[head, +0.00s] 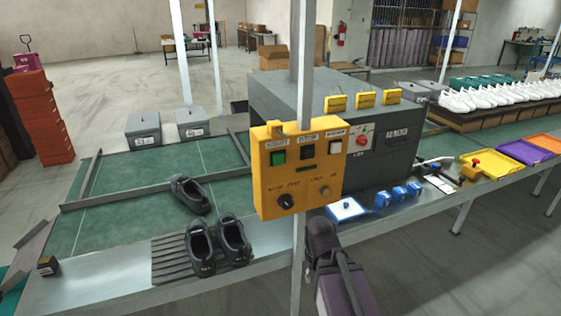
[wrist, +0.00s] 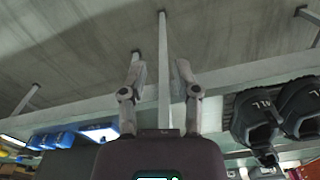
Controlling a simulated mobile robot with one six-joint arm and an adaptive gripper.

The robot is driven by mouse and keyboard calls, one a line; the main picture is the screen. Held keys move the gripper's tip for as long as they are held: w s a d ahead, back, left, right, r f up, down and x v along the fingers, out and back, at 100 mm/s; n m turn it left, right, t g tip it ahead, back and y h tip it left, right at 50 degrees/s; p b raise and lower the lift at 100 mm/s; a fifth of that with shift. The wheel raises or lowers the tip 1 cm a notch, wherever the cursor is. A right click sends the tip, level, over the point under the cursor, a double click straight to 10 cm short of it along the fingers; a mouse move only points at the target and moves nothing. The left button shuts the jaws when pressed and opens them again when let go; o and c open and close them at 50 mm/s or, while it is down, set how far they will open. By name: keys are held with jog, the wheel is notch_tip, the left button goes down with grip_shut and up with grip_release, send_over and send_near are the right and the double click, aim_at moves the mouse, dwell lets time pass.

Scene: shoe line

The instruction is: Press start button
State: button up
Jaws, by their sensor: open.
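The yellow control box (head: 299,170) is fixed on an upright metal post at the front edge of the line. Its top row has a green button (head: 277,158) at the left, under a label that seems to read START, then a black button (head: 307,152) and a white button (head: 335,146). A black knob (head: 286,201) sits below. My gripper (wrist: 157,70) is open and empty in the wrist view, with the post behind the gap between its fingers. In the head view my arm is below and right of the box, apart from the buttons. The box is not visible in the wrist view.
Black shoes (head: 232,238) stand on a ribbed mat at the line's left front; they also show in the wrist view (wrist: 255,120). A grey machine (head: 385,150) stands behind the box.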

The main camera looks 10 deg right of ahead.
grip_shut()
dwell(1.0)
